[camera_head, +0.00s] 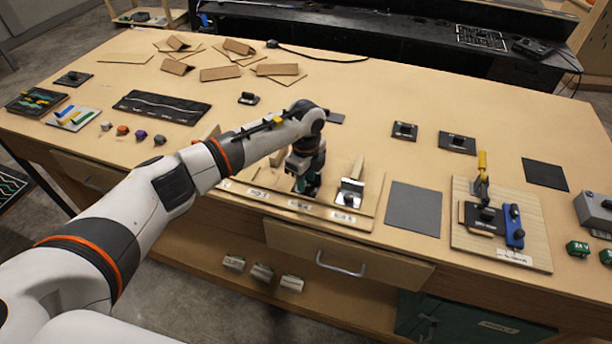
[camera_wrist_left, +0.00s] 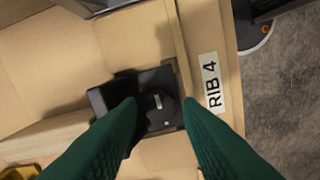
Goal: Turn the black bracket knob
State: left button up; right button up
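A black bracket knob (camera_wrist_left: 160,108), round with a pale mark on its face, sits on a black block beside a white label reading RIB 4 (camera_wrist_left: 211,84). My left gripper (camera_wrist_left: 160,104) is open, with one green finger on each side of the knob. Whether the fingers touch it, I cannot tell. In the head view my left gripper (camera_head: 302,186) points down into a bay of the labelled wooden rack (camera_head: 366,218) and mostly hides the knob there. A metal bracket with a dark knob (camera_head: 348,194) stands in the bay to the right. My right gripper is not in view.
Right of the rack lie a grey mat (camera_head: 414,208) and a wooden board (camera_head: 528,226) with a yellow-handled clamp and a blue part. Small colored knobs (camera_head: 140,135) and a black tray (camera_head: 162,107) lie left. Folded cardboard pieces (camera_head: 221,73) lie at the back.

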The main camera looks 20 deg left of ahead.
pick_arm(q)
jog(key=shift+f, duration=0.4)
jog(key=shift+c, duration=0.5)
grip_shut()
jog(key=shift+m+b, duration=0.3)
jog(key=shift+m, duration=0.1)
